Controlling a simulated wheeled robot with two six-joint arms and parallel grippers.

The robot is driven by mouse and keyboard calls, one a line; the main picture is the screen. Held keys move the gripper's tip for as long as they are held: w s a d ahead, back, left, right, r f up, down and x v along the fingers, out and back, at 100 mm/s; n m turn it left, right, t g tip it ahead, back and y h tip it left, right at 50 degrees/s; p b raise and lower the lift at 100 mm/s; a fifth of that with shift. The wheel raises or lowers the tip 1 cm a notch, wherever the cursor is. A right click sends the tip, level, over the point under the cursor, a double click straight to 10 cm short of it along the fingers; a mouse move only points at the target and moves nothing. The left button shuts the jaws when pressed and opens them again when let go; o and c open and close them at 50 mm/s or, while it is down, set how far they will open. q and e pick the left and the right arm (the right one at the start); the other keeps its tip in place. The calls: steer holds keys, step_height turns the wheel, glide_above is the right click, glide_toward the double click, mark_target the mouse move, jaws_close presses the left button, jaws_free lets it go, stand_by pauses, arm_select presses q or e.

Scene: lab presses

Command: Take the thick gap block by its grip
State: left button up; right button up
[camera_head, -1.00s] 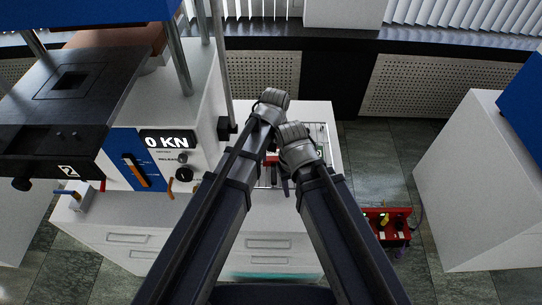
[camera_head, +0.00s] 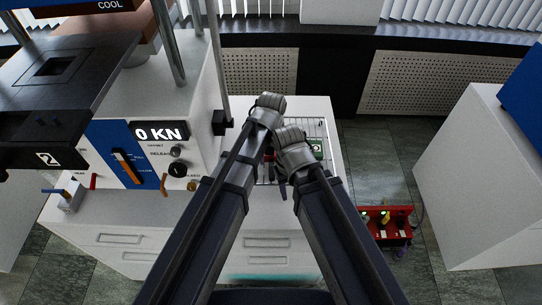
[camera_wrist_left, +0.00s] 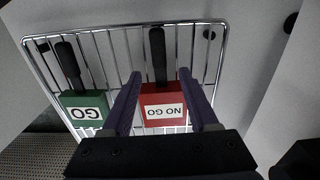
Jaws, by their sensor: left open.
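Two gap blocks with black grips lie in a wire rack (camera_wrist_left: 106,45). The red block labelled NO GO (camera_wrist_left: 162,100) looks wider than the green block labelled GO (camera_wrist_left: 84,108); their thickness is hard to judge. My left gripper (camera_wrist_left: 160,78) is open in the left wrist view, with one finger on each side of the red block and its black grip (camera_wrist_left: 158,55). I cannot tell whether the fingers touch it.
A press (camera_head: 200,120) with a 0 KN display stands left of the rack on the white cabinet (camera_head: 262,215). A red tray with small items (camera_head: 372,214) is on the floor to the right. A white cabinet (camera_head: 478,180) stands farther right.

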mark_target(272, 164)
arm_select(q)
step_height(272, 164, down, 3)
steer(key=shift+f+b, duration=0.2)
steer(key=shift+b, duration=1)
arm_select(e)
step_height(272, 164, down, 3)
steer(key=shift+f, duration=0.15)
arm_select(q)
steer(key=shift+r, duration=0.1)
jaws_close()
